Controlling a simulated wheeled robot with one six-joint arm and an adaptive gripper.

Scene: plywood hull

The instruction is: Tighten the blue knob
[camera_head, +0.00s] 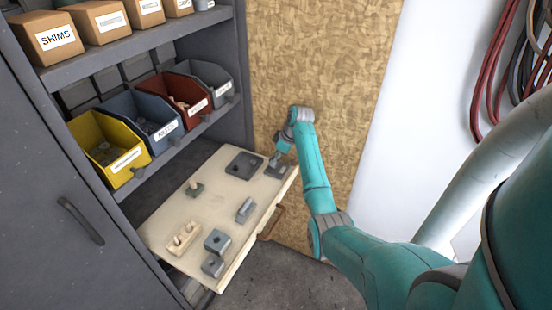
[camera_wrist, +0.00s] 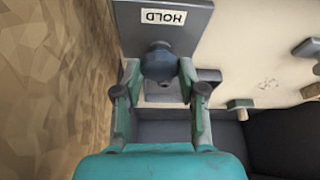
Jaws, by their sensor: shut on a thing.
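The blue knob (camera_wrist: 159,60) is a dark blue-grey round knob in the upper middle of the wrist view. It sits on a grey block (camera_wrist: 190,42) with a white HOLD label (camera_wrist: 163,17). My gripper (camera_wrist: 157,76) has its green fingers on either side of the knob and is shut on it. In the head view my gripper (camera_head: 277,161) reaches down to the grey block (camera_head: 283,172) at the far right corner of the pull-out board. The knob itself is hidden or too small to tell there.
The pale pull-out board (camera_head: 215,190) holds several grey blocks, a pegged wooden block (camera_head: 184,239) and a small green piece (camera_head: 195,189). Yellow (camera_head: 121,175), blue, red and grey bins stand on the shelf at left. A wood-panel wall (camera_head: 335,60) rises close behind my gripper.

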